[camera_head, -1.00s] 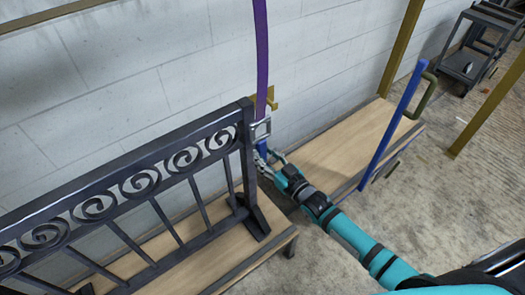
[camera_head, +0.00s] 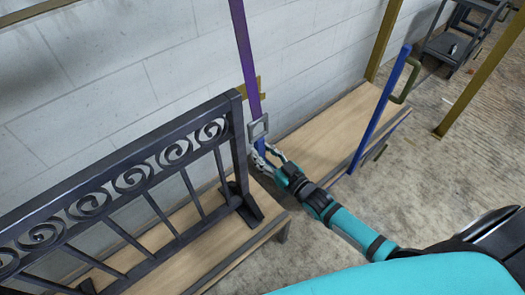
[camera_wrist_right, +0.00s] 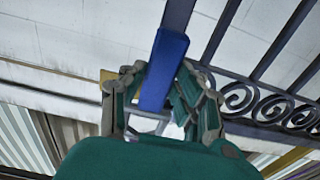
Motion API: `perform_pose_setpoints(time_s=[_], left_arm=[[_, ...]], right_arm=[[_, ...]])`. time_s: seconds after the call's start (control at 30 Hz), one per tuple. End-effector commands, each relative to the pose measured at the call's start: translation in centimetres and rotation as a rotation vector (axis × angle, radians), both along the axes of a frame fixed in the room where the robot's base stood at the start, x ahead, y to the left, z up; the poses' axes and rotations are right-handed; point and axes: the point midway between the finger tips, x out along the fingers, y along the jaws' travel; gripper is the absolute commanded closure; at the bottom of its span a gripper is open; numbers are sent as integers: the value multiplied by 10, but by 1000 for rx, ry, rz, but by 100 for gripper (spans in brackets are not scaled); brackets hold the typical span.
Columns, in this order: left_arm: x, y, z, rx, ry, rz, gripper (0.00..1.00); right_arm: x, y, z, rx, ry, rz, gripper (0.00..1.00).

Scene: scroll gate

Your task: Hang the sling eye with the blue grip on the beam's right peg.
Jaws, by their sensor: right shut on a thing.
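The purple sling (camera_head: 244,45) hangs down from above the head view, leaning slightly. Near its lower end are a grey metal buckle-like piece (camera_head: 258,128) and the blue grip (camera_head: 260,146). My right gripper (camera_head: 266,157) is shut on the blue grip, just right of the gate's end post. In the right wrist view the blue grip (camera_wrist_right: 164,68) lies between the fingers of my right gripper (camera_wrist_right: 158,95), with the strap running on above it. The sling's upper end, the beam and its right peg are out of view. My left gripper is not in view.
The dark scroll gate (camera_head: 130,178) stands on a wooden platform (camera_head: 190,252) close to the left of my gripper. Another wooden platform (camera_head: 318,140) lies behind, with a blue bar (camera_head: 380,108) at its right end. Ochre posts (camera_head: 480,72) and a dark cart (camera_head: 458,42) stand right.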

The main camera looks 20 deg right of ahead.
Motion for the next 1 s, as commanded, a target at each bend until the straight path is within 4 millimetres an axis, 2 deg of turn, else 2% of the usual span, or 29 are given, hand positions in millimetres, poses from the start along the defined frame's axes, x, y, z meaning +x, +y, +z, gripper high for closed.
perform_pose_setpoints(time_s=[0.07,0.1,0.3,0.67,0.77,1.0], left_arm=[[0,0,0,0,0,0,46],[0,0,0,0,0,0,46],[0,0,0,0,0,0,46],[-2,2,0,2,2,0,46],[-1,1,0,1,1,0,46],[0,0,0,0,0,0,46]], right_arm=[[0,0,1,1,-2,0,100],[0,0,1,1,-2,0,66],[0,0,1,1,-2,0,42],[-7,-3,-1,0,3,-1,42],[-21,-7,-2,0,3,0,42],[-70,-25,-2,-1,4,0,42]])
